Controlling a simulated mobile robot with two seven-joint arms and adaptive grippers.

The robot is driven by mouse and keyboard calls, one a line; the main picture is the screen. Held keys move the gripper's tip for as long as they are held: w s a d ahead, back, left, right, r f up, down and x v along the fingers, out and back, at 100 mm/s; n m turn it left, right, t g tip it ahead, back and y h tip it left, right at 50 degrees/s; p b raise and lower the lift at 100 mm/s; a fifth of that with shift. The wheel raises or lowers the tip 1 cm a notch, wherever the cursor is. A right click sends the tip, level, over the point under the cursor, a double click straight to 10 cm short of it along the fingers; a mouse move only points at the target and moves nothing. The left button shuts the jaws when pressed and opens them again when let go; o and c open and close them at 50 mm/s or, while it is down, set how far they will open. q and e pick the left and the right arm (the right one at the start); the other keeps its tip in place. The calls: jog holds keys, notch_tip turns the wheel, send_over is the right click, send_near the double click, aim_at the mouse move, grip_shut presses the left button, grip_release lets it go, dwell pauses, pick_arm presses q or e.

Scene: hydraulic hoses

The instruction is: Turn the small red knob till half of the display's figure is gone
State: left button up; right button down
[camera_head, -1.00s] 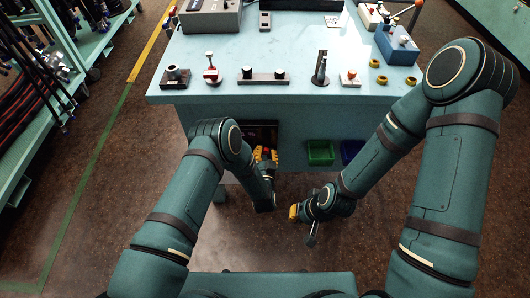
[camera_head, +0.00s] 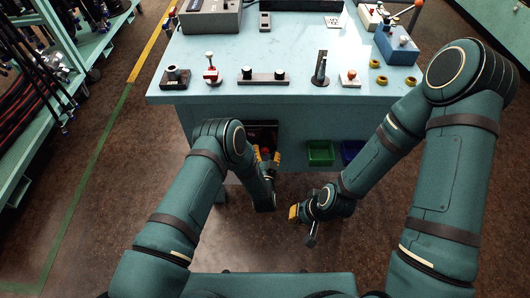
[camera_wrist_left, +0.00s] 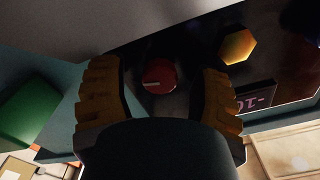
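The small red knob (camera_wrist_left: 158,76) has a pale pointer line and sits on a dark panel under the bench; it shows as a red spot in the head view (camera_head: 265,152). My left gripper (camera_wrist_left: 160,70) is open, one yellow finger on each side of the knob, with a visible gap to both. The display (camera_wrist_left: 255,99) is a small dark window with pinkish characters, seen turned over; they look like "10" and a dash, and the rest cannot be read. My right gripper (camera_head: 294,212) hangs low in front of the bench; its finger gap is not clear.
A yellow hexagonal knob (camera_wrist_left: 237,46) sits beside the red one on the panel. Green (camera_head: 320,153) and blue (camera_head: 351,151) bins are to the panel's right. The bench top (camera_head: 290,55) above carries several fittings and boxes.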

pick_arm(q)
jog(key=shift+s, duration=0.1)
jog(key=s, duration=1.1)
jog(key=shift+s, duration=0.4)
jog(key=a+n+g+h, duration=0.1)
jog(key=a+n+g, duration=0.35)
jog(key=g, duration=0.35)
jog(key=s+a+r+n+g+h, duration=0.1)
jog(key=s+a+r+g, duration=0.1)
jog(key=s+g, duration=0.2)
jog(key=s+a+r+n+g+h, duration=0.1)
jog(key=s+a+r+n+g, duration=0.1)
jog(key=s, duration=0.8)
jog(key=shift+s+a+r+g+h, duration=0.15)
jog(key=shift+s+a+g+h, duration=0.2)
jog(key=shift+a+g, duration=0.65)
